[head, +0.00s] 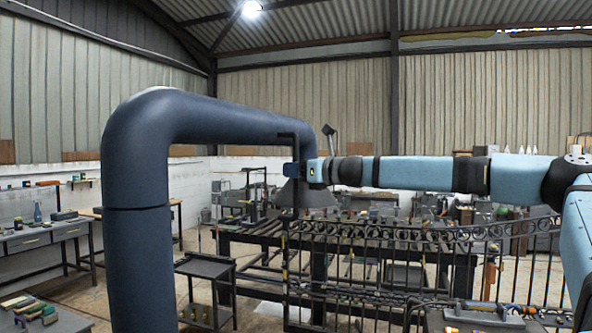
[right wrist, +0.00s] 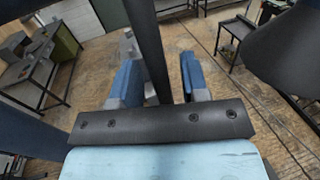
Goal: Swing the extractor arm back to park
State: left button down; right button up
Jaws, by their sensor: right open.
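The extractor arm (head: 190,118) is a thick dark blue pipe. It rises at the left, bends over and runs to the right. A dark cone-shaped hood (head: 297,195) hangs at its far end. A thin black handle bar (head: 294,150) stands upright at the hood. My right gripper (head: 297,170) is at this bar, its arm reaching in from the right. In the right wrist view, the blue fingers of my right gripper (right wrist: 160,78) are open. The dark bar (right wrist: 148,40) runs between them, with no clear grip on it. My left gripper is not in view.
A black scroll gate (head: 380,265) lies to the right of and below the hood, by a dark frame table. A small dark cart (head: 206,268) stands left of it. Workbenches (head: 35,240) line the left wall. Open floor lies between the bench and the cart.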

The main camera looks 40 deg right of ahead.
grip_shut()
jog(key=shift+d, duration=0.1)
